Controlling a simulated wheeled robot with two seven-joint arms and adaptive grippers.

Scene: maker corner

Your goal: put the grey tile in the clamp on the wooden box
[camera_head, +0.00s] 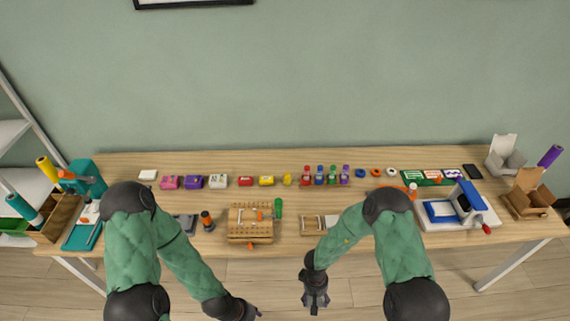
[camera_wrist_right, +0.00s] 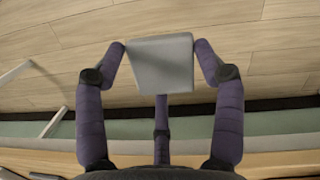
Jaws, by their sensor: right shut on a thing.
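In the right wrist view, a square grey tile (camera_wrist_right: 161,63) sits between the fingers of my right gripper (camera_wrist_right: 163,62), which is shut on it. In the head view this gripper (camera_head: 315,300) hangs in front of the table, over the floor; the tile is too small to make out there. A pale wooden block with rows of holes and orange parts (camera_head: 240,226) stands at the table's middle front. It may be the clamp or the wooden box; I cannot tell which. My left gripper (camera_head: 250,312) is low in the head view, partly cut off, its fingers unclear.
A small wooden tray (camera_head: 312,225) lies right of the block. A blue device with a red knob on a white base (camera_head: 470,222) stands at the right. Several small boxes and bottles line the back of the wooden table (camera_head: 380,240). Open floor lies in front.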

